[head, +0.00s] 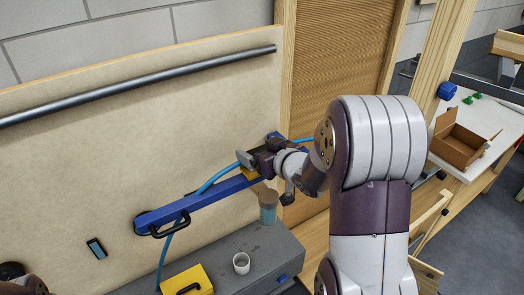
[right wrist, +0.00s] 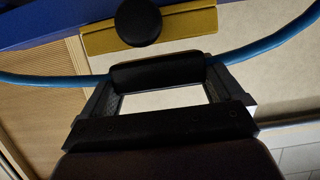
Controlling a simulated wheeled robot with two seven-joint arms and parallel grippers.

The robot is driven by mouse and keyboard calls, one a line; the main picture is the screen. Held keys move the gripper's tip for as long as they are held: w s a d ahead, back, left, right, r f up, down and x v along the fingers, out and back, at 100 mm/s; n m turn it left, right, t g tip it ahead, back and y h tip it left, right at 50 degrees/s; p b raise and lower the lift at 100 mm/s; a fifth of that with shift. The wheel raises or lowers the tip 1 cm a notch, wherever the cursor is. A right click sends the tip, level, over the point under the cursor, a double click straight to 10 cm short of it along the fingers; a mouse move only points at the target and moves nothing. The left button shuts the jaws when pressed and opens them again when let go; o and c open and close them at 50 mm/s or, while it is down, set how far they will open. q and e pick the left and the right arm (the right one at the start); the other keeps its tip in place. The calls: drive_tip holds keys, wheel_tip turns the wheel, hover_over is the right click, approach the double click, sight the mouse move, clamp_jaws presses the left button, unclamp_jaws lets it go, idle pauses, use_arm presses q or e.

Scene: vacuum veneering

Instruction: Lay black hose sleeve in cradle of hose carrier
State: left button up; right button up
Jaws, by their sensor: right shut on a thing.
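My right gripper (head: 250,161) is shut on the black hose sleeve (right wrist: 160,75), which sits around the blue hose (right wrist: 55,82). In the head view the hose (head: 216,178) bends up to the gripper from the lower left and shows again beyond it. The hose carrier is a long blue bar (head: 205,200) on the tan panel. A yellow piece with a round black knob (right wrist: 137,20), seemingly the cradle (right wrist: 195,26), is just beyond the sleeve in the wrist view. Whether sleeve and cradle touch is unclear.
A dark grey rail (head: 140,85) runs along the panel top. A grey bench (head: 225,262) below carries a white cup (head: 241,263), a blue-and-tan cup (head: 268,208) and a yellow case (head: 188,279). An open cardboard box (head: 458,146) stands on a side table.

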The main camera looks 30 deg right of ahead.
drive_tip(key=shift+f+b, duration=0.6)
drive_tip(key=shift+f, duration=0.15)
drive_tip(key=o, duration=0.7)
drive_tip(key=v, duration=1.2)
drive_tip(key=shift+s+r, duration=0.15)
drive_tip(key=shift+s, duration=0.2)
